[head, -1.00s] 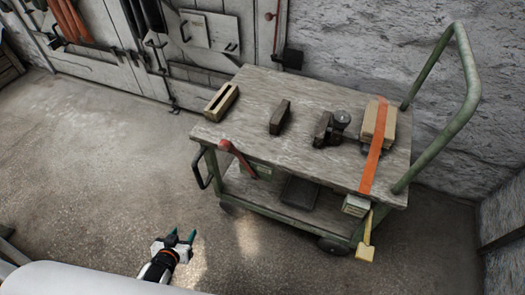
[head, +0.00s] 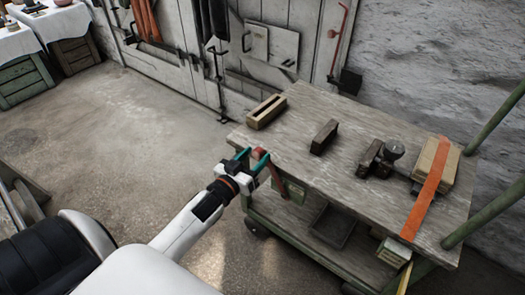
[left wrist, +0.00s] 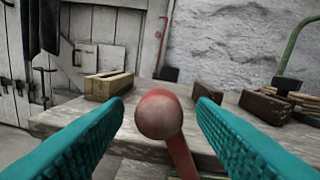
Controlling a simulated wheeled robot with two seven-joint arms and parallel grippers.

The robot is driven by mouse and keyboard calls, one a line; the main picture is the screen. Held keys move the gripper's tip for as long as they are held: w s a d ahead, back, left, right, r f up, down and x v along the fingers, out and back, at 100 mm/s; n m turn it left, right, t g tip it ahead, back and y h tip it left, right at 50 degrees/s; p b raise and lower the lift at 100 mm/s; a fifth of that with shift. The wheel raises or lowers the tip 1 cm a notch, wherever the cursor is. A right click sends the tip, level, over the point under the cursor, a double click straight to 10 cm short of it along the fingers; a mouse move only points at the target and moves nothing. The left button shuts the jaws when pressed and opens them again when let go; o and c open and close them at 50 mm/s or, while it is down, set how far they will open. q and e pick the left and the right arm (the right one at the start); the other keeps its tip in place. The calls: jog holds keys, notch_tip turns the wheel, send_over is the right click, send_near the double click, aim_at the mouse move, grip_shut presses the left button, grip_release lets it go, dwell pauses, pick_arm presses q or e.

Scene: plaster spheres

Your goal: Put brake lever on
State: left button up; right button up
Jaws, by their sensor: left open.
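The red brake lever (head: 277,177) with its round knob (left wrist: 159,114) is at the near left edge of the trolley. In the left wrist view the knob shows between my two teal fingers, with clear gaps on both sides, and its red arm runs down to the right. My left gripper (head: 252,160) is open and empty, with its fingertips at the lever's upper end. In the head view the fingers partly cover the lever. My right gripper is in neither view.
The trolley's wooden top (head: 300,150) carries a slotted wooden block (head: 266,112), a dark block (head: 324,137), a dark clamp-like part (head: 375,160) and boards under an orange strap (head: 427,188). A green handle (head: 495,125) stands at right. The floor left of the trolley is clear.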

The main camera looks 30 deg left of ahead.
aim_at(262, 150)
pick_arm(q)
jog(key=shift+w, duration=2)
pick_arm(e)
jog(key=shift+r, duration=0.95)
pick_arm(q)
grip_shut()
